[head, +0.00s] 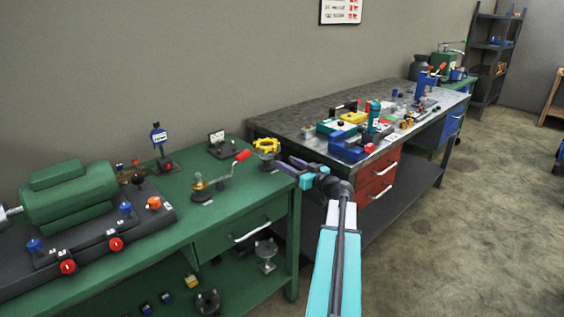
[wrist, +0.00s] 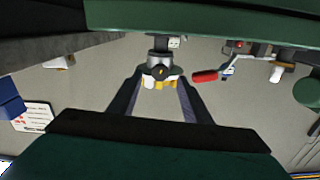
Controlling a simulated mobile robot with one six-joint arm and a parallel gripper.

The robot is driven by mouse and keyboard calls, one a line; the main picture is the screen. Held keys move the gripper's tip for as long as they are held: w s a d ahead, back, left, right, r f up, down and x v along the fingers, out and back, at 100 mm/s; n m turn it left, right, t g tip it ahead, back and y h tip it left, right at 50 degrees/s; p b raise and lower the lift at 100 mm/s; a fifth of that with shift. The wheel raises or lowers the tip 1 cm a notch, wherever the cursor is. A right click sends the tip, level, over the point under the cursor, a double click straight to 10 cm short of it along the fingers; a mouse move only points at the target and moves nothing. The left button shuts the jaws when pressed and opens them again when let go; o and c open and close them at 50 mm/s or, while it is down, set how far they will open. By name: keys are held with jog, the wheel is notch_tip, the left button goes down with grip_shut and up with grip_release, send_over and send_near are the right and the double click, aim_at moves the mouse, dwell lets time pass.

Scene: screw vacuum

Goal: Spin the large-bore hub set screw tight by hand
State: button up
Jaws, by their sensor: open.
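My gripper (head: 286,160) is open at the right end of the green bench, close to a yellow handwheel (head: 266,146) on a short stand. In the wrist view, which looks upside down, the two dark fingers of my gripper (wrist: 160,84) are apart. Between their tips shows a grey round collar (wrist: 158,62) with the yellow wheel (wrist: 158,82) below it in the picture. I cannot tell whether the fingers touch it. Two grey flanged hubs, one upright (head: 266,255) and one darker (head: 207,301), sit on the lower shelf. I cannot make out a set screw on either.
A crank with a red handle (head: 242,155) stands left of the yellow wheel and also shows in the wrist view (wrist: 205,76). A green motor (head: 68,195) fills the bench's left. A grey workbench (head: 300,112) with tools stands behind right. Floor at right is clear.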

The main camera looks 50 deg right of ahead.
aim_at(279, 159)
jog(key=shift+w+d, duration=0.1)
jog(key=shift+w, duration=1.4)
jog(key=c, duration=1)
jog(key=shift+a, duration=0.25)
jog(key=shift+c, duration=0.2)
jog(key=shift+d, duration=0.2)
